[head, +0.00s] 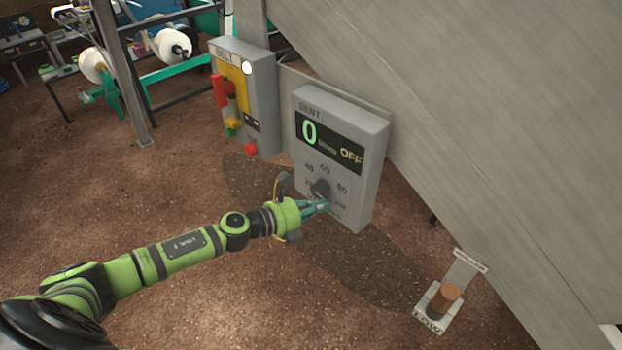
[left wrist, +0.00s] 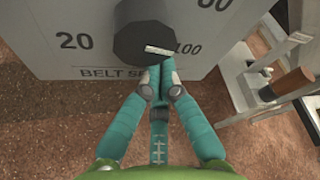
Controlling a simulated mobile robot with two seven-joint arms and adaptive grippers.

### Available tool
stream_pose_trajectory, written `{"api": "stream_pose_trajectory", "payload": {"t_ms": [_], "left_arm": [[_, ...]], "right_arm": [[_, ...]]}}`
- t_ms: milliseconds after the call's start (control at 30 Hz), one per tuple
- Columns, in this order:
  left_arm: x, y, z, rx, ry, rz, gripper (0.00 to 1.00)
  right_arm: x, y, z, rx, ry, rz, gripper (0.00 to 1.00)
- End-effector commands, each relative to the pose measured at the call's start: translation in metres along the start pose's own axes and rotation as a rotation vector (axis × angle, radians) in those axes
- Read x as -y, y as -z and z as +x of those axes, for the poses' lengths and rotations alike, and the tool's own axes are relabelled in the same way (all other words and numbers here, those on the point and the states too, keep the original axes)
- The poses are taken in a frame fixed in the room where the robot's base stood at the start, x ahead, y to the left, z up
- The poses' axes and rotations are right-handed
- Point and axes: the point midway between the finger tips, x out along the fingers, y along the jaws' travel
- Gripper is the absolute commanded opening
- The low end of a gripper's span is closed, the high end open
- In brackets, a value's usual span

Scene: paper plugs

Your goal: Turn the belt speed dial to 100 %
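The belt speed dial (head: 320,187) is a dark round knob low on the front of a grey box, with numbers around it. In the left wrist view the dial (left wrist: 143,38) has a white pointer mark (left wrist: 160,50) on its right side, directed at the printed 100 (left wrist: 188,49). My left gripper (head: 325,204) is at the dial's lower edge. Its teal fingertips (left wrist: 158,70) are together just below the white mark, with nothing visible between them. Whether they touch the dial I cannot tell. My right gripper is out of view.
The box's display (head: 330,142) reads 0 and OFF. Left of it stands a grey box (head: 262,120) with a red lever and buttons. A brown-handled lever (head: 444,297) stands on the floor at right. A large grey sloping panel (head: 480,110) rises behind.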

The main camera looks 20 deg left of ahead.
Motion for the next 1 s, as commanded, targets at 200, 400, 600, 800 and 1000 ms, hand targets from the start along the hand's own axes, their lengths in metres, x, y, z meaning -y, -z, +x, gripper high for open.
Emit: {"api": "stream_pose_trajectory", "payload": {"t_ms": [200,400,600,800,1000], "left_arm": [[-0.0024,-0.0042,-0.0005,0.003,-0.033,0.099,0.00],[-0.0057,-0.0039,-0.0006,0.004,-0.034,0.095,0.00],[-0.0072,-0.0040,-0.0009,0.003,-0.033,0.095,0.00],[-0.0077,-0.0036,-0.0009,0.002,-0.033,0.094,0.00],[-0.0077,-0.0031,-0.0009,0.001,-0.032,0.094,0.00]], "right_arm": [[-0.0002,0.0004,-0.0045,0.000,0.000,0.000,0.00],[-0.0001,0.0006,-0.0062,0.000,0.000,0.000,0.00],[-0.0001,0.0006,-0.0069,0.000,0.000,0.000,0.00],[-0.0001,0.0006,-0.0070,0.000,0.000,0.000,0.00],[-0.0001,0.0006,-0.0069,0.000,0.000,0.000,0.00]]}}
